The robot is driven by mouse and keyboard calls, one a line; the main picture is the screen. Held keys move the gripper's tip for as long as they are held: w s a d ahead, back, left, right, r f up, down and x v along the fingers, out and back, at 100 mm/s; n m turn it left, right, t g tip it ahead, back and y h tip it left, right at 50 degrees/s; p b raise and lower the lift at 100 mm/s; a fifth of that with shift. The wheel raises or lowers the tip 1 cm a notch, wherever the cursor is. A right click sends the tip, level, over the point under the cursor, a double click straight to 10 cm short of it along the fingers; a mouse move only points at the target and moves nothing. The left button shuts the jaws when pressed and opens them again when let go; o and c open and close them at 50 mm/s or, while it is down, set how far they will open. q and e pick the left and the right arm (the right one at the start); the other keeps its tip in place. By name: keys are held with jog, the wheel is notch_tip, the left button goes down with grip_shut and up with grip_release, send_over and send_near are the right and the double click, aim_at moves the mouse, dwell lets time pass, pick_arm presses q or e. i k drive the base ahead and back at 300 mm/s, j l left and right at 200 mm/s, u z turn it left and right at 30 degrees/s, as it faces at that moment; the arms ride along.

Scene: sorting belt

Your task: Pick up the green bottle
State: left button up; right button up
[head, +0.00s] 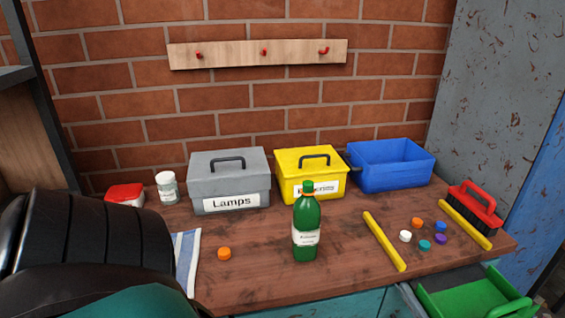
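The green bottle (306,220) stands upright on the wooden table, near its front edge and right of the middle of the head view. It has a green cap and a white label. A large black, rounded shape with a teal part fills the lower left and looks like part of my own arm. Neither gripper shows in the head view, and nothing is touching the bottle.
A grey Lamps box (229,181), a yellow box (309,175) and an open blue bin (391,166) stand behind the bottle. An orange cap (224,253) lies left of it. Yellow bars (384,241) flank several caps on the right. A green crate (470,300) is at lower right.

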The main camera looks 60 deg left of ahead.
aim_at(306, 213)
jog(key=u, duration=1.5)
jog(key=i+l+u, duration=0.1)
jog(key=l+u, duration=0.15)
jog(key=l, duration=0.6)
